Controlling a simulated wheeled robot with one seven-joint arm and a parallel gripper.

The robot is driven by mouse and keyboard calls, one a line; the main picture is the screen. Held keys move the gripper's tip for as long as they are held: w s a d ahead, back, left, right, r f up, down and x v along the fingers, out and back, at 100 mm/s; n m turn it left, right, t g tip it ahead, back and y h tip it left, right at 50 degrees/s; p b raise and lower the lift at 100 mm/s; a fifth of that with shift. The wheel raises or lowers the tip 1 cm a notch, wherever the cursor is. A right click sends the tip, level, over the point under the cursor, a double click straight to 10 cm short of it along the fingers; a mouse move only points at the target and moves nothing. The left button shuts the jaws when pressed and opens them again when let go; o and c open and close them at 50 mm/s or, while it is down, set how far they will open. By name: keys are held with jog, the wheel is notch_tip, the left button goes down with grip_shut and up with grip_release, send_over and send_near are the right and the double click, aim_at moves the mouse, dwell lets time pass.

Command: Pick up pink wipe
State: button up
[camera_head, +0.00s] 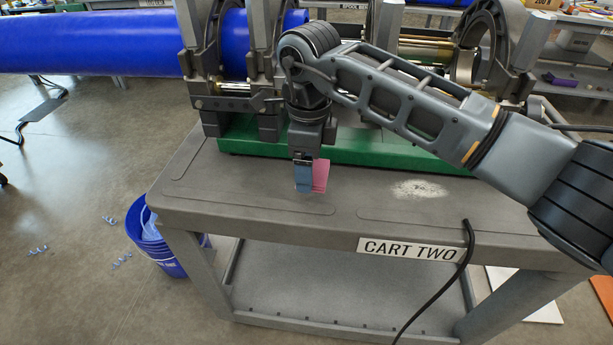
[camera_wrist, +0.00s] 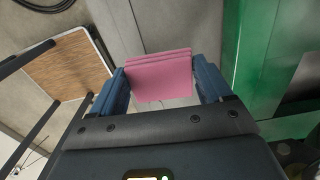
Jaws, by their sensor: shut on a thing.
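The pink wipe (camera_wrist: 160,76) is a folded, layered pink pad. In the wrist view it sits between the two blue fingers of my gripper (camera_wrist: 162,88), which are shut on its two sides. In the head view the wipe (camera_head: 320,175) shows to the right of the near blue finger of my gripper (camera_head: 308,177), just above or at the grey top of the cart (camera_head: 250,200). The finger hides part of the wipe. I cannot tell whether the wipe touches the cart top.
A green base (camera_head: 370,152) with clamps holding a blue pipe (camera_head: 100,42) stands right behind my gripper. A pale powdery patch (camera_head: 418,189) and a black cable (camera_head: 440,290) lie to the right. A blue bucket (camera_head: 155,240) stands on the floor at left. The cart's front top is mostly clear.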

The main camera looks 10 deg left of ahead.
jog(key=s+d+r+b, duration=0.1)
jog(key=s+d+r, duration=0.5)
jog(key=s+d, duration=0.1)
jog(key=shift+s+d, duration=0.2)
jog(key=shift+s, duration=0.4)
